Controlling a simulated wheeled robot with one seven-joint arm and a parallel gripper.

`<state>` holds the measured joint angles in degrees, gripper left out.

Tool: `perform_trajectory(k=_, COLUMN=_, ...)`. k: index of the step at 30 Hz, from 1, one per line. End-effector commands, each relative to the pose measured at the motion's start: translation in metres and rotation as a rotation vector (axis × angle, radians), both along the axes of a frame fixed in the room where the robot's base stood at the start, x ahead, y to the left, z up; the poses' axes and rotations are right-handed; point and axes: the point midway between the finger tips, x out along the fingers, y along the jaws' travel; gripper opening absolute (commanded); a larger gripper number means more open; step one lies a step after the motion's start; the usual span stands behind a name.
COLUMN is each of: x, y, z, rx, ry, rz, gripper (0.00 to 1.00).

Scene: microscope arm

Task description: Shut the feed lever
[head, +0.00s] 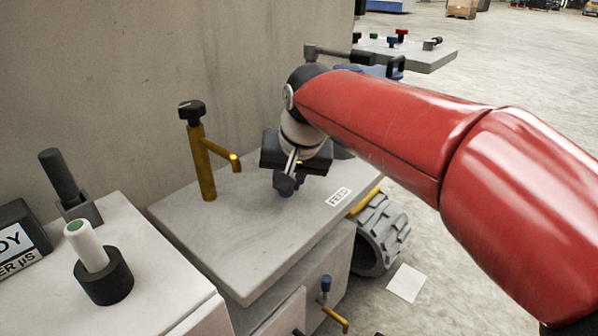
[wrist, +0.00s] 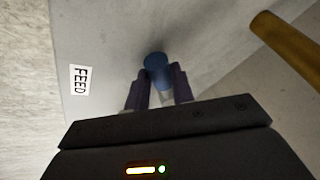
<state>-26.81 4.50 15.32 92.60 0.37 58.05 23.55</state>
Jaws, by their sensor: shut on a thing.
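The feed lever shows in the wrist view as a short blue part (wrist: 157,68) between the fingertips of my gripper (wrist: 160,88). My gripper is shut on it. In the head view my gripper (head: 287,182) points down at the grey bench top (head: 235,250), and only a little blue of the lever shows beside the fingers. The white FEED label (head: 338,197) lies on the bench top to the right of the gripper; it also shows in the wrist view (wrist: 79,80). The rest of the lever is hidden by the fingers, so I cannot tell its angle.
A brass tap (head: 203,165) with a black knob stands left of my gripper. A second bench with a green-topped white handle (head: 88,247) in a black cup is at the lower left. A wall rises behind. A tyre (head: 380,235) sits at the bench's right side.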

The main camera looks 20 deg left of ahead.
Motion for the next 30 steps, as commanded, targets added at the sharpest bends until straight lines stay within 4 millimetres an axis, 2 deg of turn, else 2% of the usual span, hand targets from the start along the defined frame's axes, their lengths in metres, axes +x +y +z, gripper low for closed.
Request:
perform_trajectory(k=12, x=-0.005, y=0.018, z=0.001, rx=0.003, ry=0.001, rz=-0.204, gripper=0.00)
perform_trajectory(k=29, x=-0.006, y=0.020, z=0.001, rx=0.005, ry=0.001, rz=-0.240, gripper=0.00)
perform_trajectory(k=30, x=-0.006, y=0.021, z=0.001, rx=0.005, ry=0.001, rz=-0.240, gripper=0.25)
